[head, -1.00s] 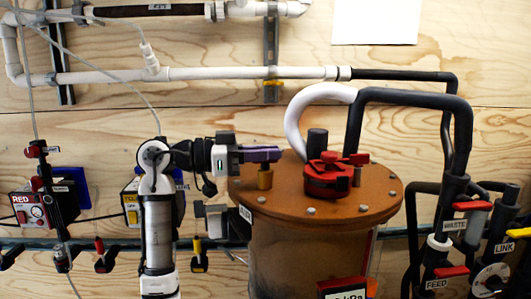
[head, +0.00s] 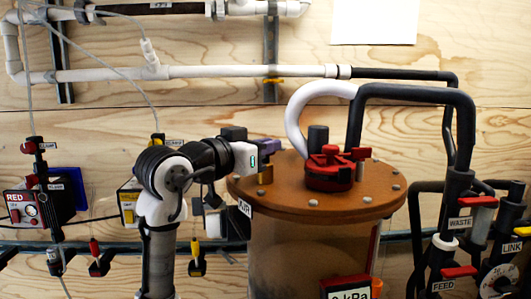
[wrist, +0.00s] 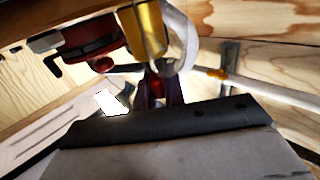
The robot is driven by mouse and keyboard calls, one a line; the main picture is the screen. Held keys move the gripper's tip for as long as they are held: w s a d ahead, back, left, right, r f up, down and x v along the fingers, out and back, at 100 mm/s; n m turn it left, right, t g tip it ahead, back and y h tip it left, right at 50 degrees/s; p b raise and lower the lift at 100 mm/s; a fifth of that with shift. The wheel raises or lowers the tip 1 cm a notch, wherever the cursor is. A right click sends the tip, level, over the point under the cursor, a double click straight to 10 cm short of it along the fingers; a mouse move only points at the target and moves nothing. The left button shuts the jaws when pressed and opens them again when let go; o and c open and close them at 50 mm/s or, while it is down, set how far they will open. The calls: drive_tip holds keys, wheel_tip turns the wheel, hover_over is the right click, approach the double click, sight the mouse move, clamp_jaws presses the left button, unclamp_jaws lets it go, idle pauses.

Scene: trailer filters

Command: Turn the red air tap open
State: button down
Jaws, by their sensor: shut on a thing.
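The tank's brown lid (head: 375,200) carries a small brass fitting (head: 264,173) at its left edge, above a label reading AIR (head: 245,209). The brass also shows in the wrist view (wrist: 150,30). My gripper (head: 264,147) is just above and against this fitting, coming from the left, its purple fingers partly hidden behind its white body. In the wrist view my fingers (wrist: 163,85) are close together at the brass fitting, shut on what appears to be the air tap's handle. The handle is mostly hidden, so its exact angle cannot be told.
A larger red fitting (head: 328,170) and a dark knob (head: 318,137) stand on the lid to the right. Thick black hose (head: 415,97) and white hose (head: 297,112) arch above. Red-handled WASTE (head: 484,200) and FEED (head: 459,271) valves stand at the right.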

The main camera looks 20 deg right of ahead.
drive_tip(key=n+t+y, duration=0.6)
drive_tip(key=t, duration=0.1)
drive_tip(key=shift+s+d+y, duration=0.1)
drive_tip(key=shift+y, duration=0.2)
drive_tip(key=shift+n+t+y+b, duration=0.15)
drive_tip(key=shift+n+t+y, duration=0.55)
drive_tip(key=shift+n+y, duration=0.6)
drive_tip(key=shift+n+t+y+b, duration=0.15)
drive_tip(key=shift+n+t+y, duration=0.65)
drive_tip(key=shift+y, duration=0.8)
drive_tip(key=shift+n+y, duration=0.3)
drive_tip(key=c, duration=1.5)
unclamp_jaws()
